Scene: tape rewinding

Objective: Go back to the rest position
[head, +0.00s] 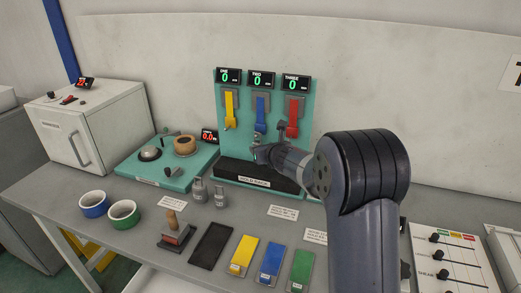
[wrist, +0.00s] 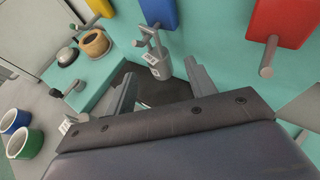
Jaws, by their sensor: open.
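My gripper (head: 268,148) is raised in front of the teal panel, near the lower ends of the blue and red handles. In the wrist view its two grey fingers (wrist: 162,88) are spread apart, with nothing held between them. The teal panel (head: 223,148) carries a yellow handle (head: 229,108), a blue handle (head: 261,114) and a red handle (head: 293,112), all hanging down. Three displays above them each read 0. A small grey labelled weight (wrist: 158,66) shows beyond the fingers in the wrist view; I cannot tell whether a finger is close to it.
A teal station (head: 160,178) with a brown roll (head: 185,145) stands left of the panel. Blue (head: 94,204) and green (head: 123,214) cups, a stamp (head: 175,235), a black tray (head: 211,244) and coloured blocks (head: 270,263) lie in front. A control panel (head: 455,262) is at right.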

